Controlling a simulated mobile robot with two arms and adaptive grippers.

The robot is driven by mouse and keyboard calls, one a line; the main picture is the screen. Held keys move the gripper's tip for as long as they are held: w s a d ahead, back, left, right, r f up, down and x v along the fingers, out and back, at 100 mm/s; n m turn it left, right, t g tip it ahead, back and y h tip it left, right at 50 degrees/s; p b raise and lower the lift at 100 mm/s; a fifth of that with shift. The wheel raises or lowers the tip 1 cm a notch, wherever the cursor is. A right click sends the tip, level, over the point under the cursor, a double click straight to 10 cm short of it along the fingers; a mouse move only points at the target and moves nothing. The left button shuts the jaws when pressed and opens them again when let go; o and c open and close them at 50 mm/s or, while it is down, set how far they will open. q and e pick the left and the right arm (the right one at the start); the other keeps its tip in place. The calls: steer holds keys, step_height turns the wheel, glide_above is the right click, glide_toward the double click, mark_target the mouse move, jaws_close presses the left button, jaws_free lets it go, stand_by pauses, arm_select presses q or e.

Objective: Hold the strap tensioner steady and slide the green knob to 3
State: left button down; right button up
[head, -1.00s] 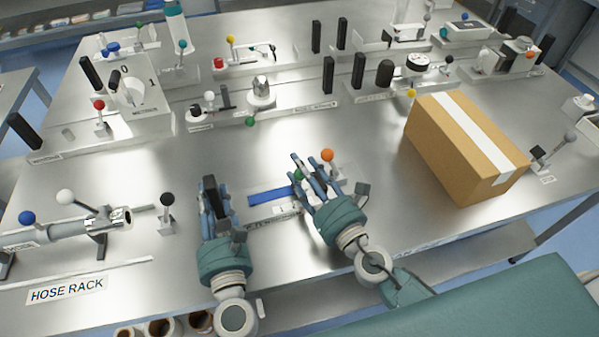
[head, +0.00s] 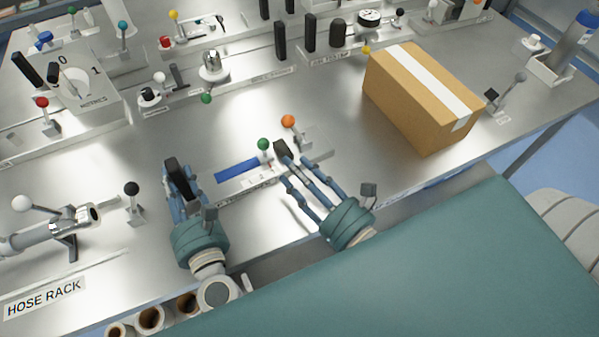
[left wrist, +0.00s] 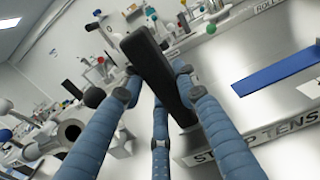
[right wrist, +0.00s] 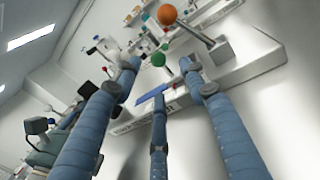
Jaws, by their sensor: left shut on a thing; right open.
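The strap tensioner (head: 245,185) is a low pale base with a blue strip (head: 238,169), a black upright handle (head: 177,174) at its left end and a green knob (head: 264,144) on a short stem. My left gripper (head: 184,190) is shut on the black handle, which also shows between its fingers in the left wrist view (left wrist: 155,72). My right gripper (head: 290,166) is open and empty, just right of the green knob. In the right wrist view the green knob (right wrist: 158,60) appears between the fingertips, without clear contact. The scale numbers are too small to read.
An orange knob (head: 288,121) on a stem stands close behind my right fingertips. A cardboard box (head: 425,95) stands to the right. A black knob (head: 132,188) and the hose rack (head: 50,233) are at the left. The metal table is bare behind the tensioner.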

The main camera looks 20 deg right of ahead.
arm_select(q)
steer(key=shift+s+a+f, duration=0.15)
steer(key=shift+f, duration=0.45)
arm_select(e)
steer(key=shift+s+d, duration=0.1)
steer(key=shift+s, duration=0.3)
arm_select(q)
steer(key=shift+r, duration=0.35)
arm_select(e)
steer(key=shift+w+r, duration=0.1)
steer(key=shift+r, duration=0.05)
arm_select(q)
steer(key=c, duration=1.5)
jaws_free()
steer(key=shift+c, duration=0.2)
steer(key=o, duration=0.3)
steer(key=shift+w+r, duration=0.15)
steer(key=shift+w, duration=0.05)
steer(key=s, duration=1.2)
steer(key=shift+d, duration=0.35)
